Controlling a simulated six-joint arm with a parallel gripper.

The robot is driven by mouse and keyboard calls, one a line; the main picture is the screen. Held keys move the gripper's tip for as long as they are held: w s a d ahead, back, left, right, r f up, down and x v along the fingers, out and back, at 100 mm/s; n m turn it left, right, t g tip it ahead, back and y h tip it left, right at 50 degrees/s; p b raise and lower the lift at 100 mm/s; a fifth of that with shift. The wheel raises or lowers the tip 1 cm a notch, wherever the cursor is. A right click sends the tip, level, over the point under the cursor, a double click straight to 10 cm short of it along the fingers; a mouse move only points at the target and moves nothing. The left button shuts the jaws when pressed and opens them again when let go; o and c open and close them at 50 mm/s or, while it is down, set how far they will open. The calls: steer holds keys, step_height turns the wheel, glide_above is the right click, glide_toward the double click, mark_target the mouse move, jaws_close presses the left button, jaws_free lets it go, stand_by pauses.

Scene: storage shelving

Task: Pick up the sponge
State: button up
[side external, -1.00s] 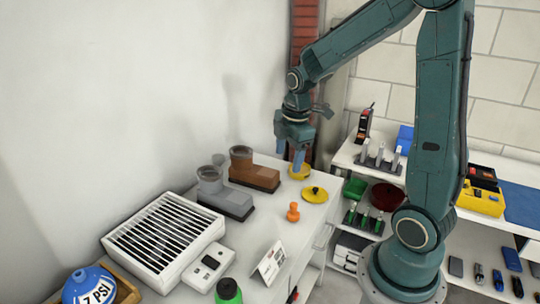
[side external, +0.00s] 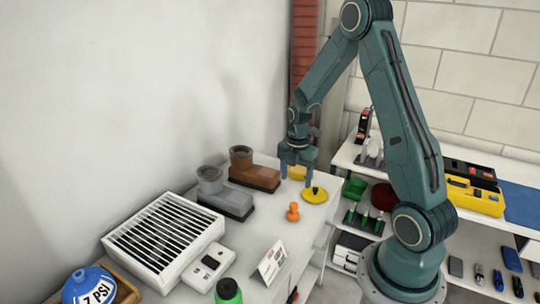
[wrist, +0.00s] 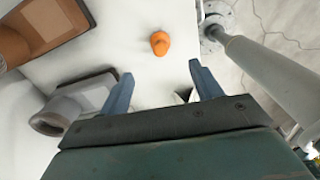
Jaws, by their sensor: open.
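Two yellow pieces lie on the white bench top in the side view. One is a round yellow disc with a dark centre (side external: 316,196); the other is a plainer yellow piece (side external: 297,173), partly hidden behind my fingers. I cannot tell for certain which is the sponge. My gripper (side external: 296,182) is open and points down, with its right finger close to the dark-centred disc; contact cannot be told. In the wrist view my gripper (wrist: 163,88) has its fingers wide apart with nothing held, and neither yellow piece shows.
An orange knob-shaped piece (side external: 293,212) stands nearby and shows in the wrist view (wrist: 159,43). A brown boot-shaped item (side external: 253,172) and a grey one (side external: 224,196) stand left of my gripper. A white card (side external: 270,262) and slatted box (side external: 165,238) are nearer the camera.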

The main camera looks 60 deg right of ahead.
mark_target(294, 204)
steer(key=shift+f, duration=4.2)
steer(key=shift+a+f, duration=0.2)
steer(key=shift+f, duration=2.35)
steer(key=c, duration=1)
